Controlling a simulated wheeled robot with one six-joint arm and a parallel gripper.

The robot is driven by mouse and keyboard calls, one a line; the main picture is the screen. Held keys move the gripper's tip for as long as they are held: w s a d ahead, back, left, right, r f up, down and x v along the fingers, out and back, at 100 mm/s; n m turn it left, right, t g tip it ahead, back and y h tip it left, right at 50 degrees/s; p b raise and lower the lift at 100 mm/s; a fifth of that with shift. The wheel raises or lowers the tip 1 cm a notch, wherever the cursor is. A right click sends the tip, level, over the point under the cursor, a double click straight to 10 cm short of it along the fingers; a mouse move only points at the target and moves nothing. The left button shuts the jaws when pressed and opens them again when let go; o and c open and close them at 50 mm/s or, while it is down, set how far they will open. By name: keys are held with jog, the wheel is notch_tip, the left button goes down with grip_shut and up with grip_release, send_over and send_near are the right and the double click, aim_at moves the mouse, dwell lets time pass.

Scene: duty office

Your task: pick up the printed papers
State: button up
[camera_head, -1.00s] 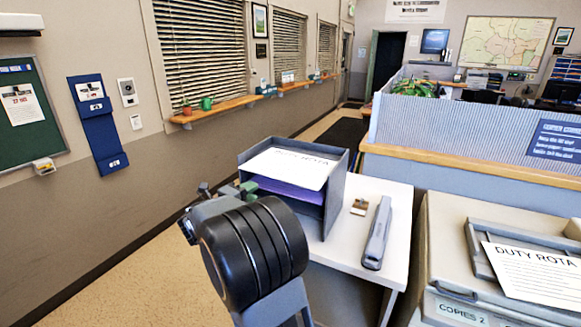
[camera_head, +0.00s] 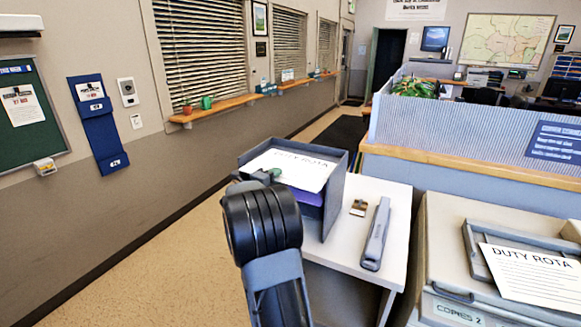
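A white printed sheet headed "DUTY ROTA" (camera_head: 535,272) lies in the grey top tray of the copier (camera_head: 450,250) at the lower right. Another white sheet headed "DUTY ROTA" (camera_head: 300,166) lies in the upper level of a dark grey paper tray (camera_head: 335,195) on the white table. My gripper (camera_head: 266,176) is at the front left edge of that paper tray, beside the sheet. My own wrist hides most of it, so I cannot tell whether its fingers are open or touch the paper. No sheet is visibly held.
The white table (camera_head: 388,195) also bears a long grey stapler-like object (camera_head: 376,234) and a small brown and white item (camera_head: 358,208). A ribbed partition (camera_head: 460,125) stands behind. The floor at left (camera_head: 150,270) is clear.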

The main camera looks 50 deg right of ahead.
jog(key=shift+d, duration=0.75)
grip_shut()
